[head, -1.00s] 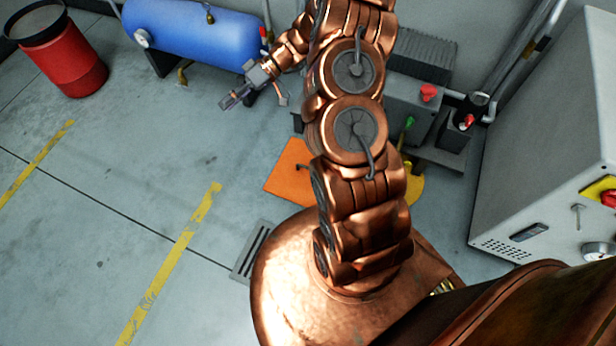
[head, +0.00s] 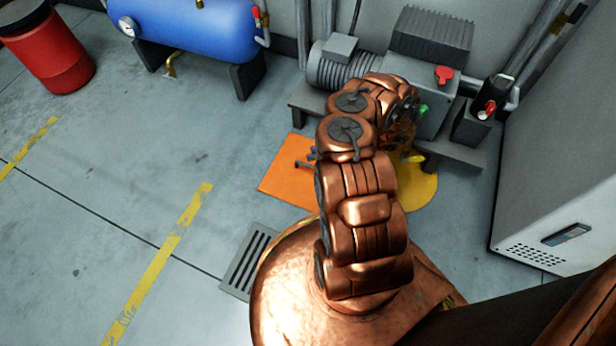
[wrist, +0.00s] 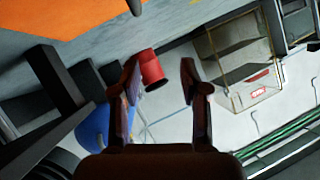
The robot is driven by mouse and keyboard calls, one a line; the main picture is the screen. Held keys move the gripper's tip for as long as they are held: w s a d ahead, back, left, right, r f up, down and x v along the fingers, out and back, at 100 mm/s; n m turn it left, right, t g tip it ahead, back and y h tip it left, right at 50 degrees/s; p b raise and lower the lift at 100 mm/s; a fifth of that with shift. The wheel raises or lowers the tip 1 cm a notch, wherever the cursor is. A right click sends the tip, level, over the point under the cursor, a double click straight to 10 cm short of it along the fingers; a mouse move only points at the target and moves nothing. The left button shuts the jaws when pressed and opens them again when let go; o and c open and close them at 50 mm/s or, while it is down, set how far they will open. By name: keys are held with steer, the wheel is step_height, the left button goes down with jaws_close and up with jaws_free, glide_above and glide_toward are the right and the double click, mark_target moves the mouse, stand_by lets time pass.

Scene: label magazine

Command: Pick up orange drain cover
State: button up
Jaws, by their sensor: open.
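The orange drain cover (head: 285,183) is a flat, square-cornered sheet on the floor in the head view, left of my arm. My arm hides its right part. A dark bar shows over it, and I cannot tell whether it belongs to the cover. Part of the orange cover also fills the top left corner of the wrist view (wrist: 60,18). My gripper (wrist: 160,80) is open and empty in the wrist view, its fingers apart from the cover. In the head view my arm hides the gripper.
A yellow round piece (head: 425,190) lies right of my arm. A pump unit (head: 345,68) on a low bench stands behind. A slotted floor grate (head: 246,262) lies front left. A blue tank (head: 195,28) and red drum (head: 48,55) stand back left, a grey cabinet (head: 565,150) right. Left floor is clear.

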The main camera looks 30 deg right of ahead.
mark_target(308, 165)
steer(key=shift+h, duration=0.4)
steer(key=s+f, duration=0.1)
steer(key=s+d+f, duration=0.1)
steer(key=f, duration=0.1)
steer(key=s+d+f+b, duration=0.1)
steer(key=f, duration=0.1)
steer(key=shift+d, duration=0.25)
steer(key=shift+f, duration=0.15)
steer(key=shift+b+x, duration=1.7)
steer(key=shift+x, duration=2)
steer(key=shift+a, duration=0.1)
steer(key=shift+c, duration=0.4)
jaws_close()
